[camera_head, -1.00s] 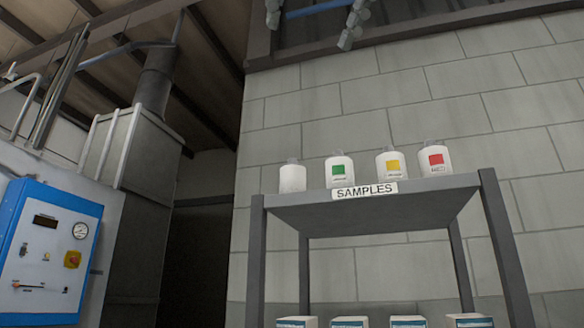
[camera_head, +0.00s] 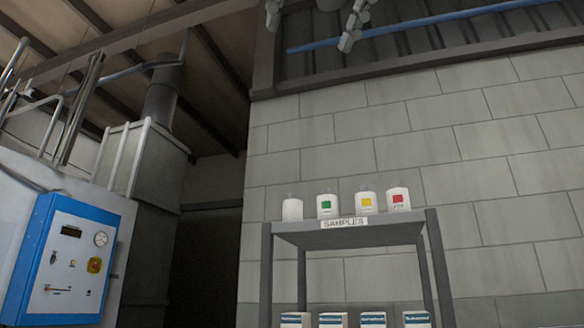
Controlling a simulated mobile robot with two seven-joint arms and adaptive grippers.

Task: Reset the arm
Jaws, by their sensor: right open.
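My right gripper (camera_head: 311,26) hangs into the top edge of the head view. Its two grey fingers are spread apart with nothing between them. The rest of that arm is cut off by the frame. My left gripper is not in view. The gripper shows above the shelf in the picture, in front of the wall top and roof, and touches nothing that I can see.
A grey shelf (camera_head: 379,237) labelled SAMPLES carries a plain white bottle (camera_head: 292,210) and bottles with green (camera_head: 327,206), yellow (camera_head: 366,203) and red (camera_head: 398,201) labels. Boxes (camera_head: 333,320) stand below. A blue control panel (camera_head: 72,262) is at left. A block wall (camera_head: 500,190) stands behind.

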